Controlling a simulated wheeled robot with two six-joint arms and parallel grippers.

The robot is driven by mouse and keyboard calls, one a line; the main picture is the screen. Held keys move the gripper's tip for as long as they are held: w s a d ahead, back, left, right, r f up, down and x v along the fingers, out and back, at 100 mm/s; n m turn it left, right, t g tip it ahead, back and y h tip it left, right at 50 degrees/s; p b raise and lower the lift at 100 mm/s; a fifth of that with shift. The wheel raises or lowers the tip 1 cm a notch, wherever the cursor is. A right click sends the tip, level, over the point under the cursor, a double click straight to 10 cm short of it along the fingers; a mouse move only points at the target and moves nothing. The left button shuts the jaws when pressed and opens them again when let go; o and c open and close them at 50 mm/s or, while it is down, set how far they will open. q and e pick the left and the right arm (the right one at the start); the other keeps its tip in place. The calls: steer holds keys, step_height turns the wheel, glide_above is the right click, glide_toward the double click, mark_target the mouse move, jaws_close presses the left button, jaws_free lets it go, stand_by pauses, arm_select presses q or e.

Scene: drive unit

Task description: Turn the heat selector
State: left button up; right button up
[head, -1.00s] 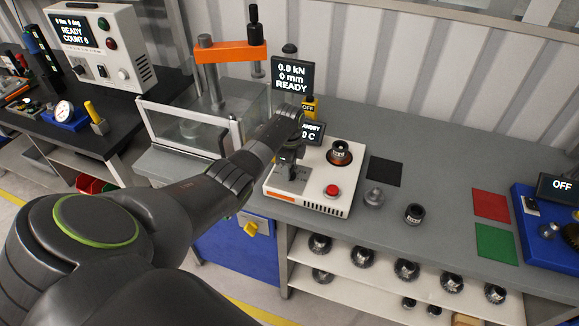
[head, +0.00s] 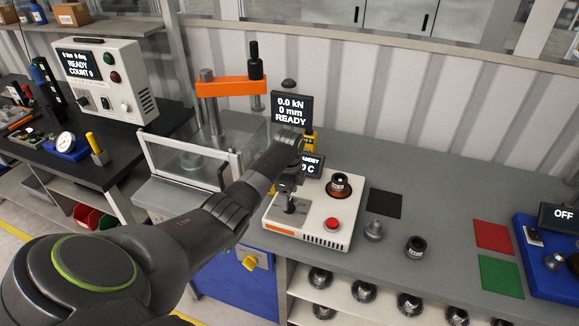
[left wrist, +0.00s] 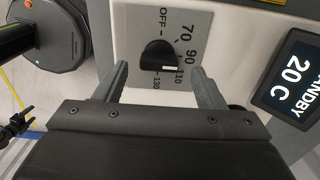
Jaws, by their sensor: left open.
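The heat selector (left wrist: 154,54) is a black knob with a white mark on a grey dial plate (left wrist: 133,25) lettered OFF, 70, 90, 110 and 130, in the left wrist view. I cannot tell exactly which number the mark points to. The dial belongs to the white heater unit (head: 308,228), whose display (left wrist: 291,75) reads STANDBY 20 C. My left gripper (left wrist: 160,75) is open, its fingers on either side of the knob in this view, with nothing held. Contact is unclear. In the head view my left gripper (head: 290,203) is over the heater's left part. My right gripper is out of view.
The press (head: 231,87) with a clear guard stands behind left. A black pad (head: 384,203) and metal parts (head: 374,230) lie to the right.

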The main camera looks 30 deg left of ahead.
mark_target(290, 201)
arm_select(q)
step_height(290, 201, up, 15)
stand_by(0.3)
stand_by(0.9)
